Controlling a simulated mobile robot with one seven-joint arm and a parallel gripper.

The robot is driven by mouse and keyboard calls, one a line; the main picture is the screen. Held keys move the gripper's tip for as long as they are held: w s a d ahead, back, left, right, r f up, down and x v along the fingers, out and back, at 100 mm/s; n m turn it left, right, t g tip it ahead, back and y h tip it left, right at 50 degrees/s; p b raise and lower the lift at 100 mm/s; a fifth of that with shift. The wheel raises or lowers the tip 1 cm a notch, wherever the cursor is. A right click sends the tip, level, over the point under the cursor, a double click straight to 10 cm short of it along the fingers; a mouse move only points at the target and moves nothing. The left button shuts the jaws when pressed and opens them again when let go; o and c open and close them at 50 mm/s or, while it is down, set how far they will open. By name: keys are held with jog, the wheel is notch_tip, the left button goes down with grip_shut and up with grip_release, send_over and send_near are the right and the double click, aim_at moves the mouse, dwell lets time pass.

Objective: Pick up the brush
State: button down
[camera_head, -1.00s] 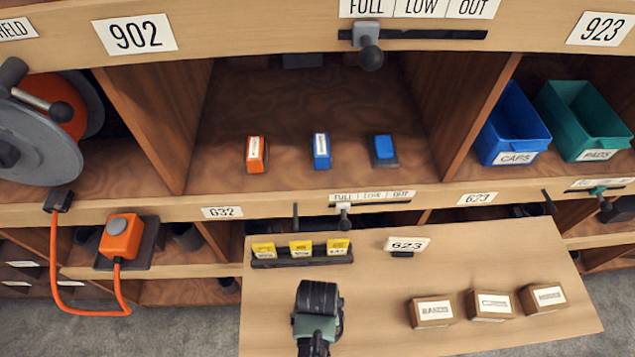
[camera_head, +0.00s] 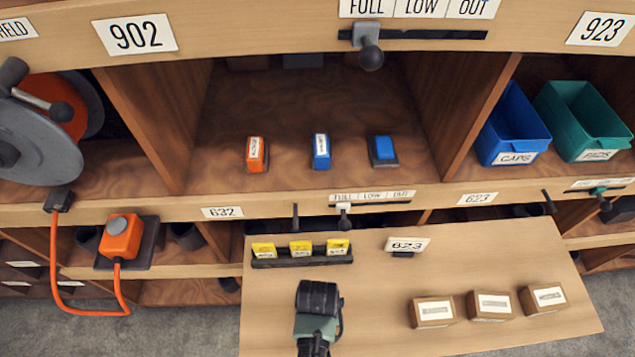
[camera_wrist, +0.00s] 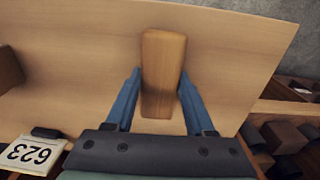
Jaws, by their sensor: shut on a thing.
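In the wrist view, the brush (camera_wrist: 164,58) shows as a long, plain wooden block over the pale wooden board. My gripper (camera_wrist: 160,84) has its two blue fingers along the block's two long sides and is shut on it. No bristles show from this angle. In the head view, my wrist (camera_head: 317,300) is over the left part of the pull-out board (camera_head: 375,290). It hides the brush and the fingertips there. I cannot tell whether the brush touches the board.
A black rack with yellow tags (camera_head: 301,252) stands behind my wrist. A 623 sign (camera_head: 408,245) is to its right. Small labelled boxes (camera_head: 490,305) sit on the board's right side. A shelf edge (camera_head: 270,204) runs above the board. The board's middle is clear.

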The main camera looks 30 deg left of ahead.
notch_tip(320, 180, up, 10)
jog(key=shift+f, duration=0.1)
jog(key=w+d+r+m, duration=0.3)
jog(key=w+d+m, duration=0.3)
jog(key=w+d, duration=0.2)
jog(key=shift+w+d+r+m+b, duration=0.3)
jog(key=shift+d+m+b, duration=0.15)
jog(key=shift+d, duration=0.3)
jog(key=shift+s, duration=0.1)
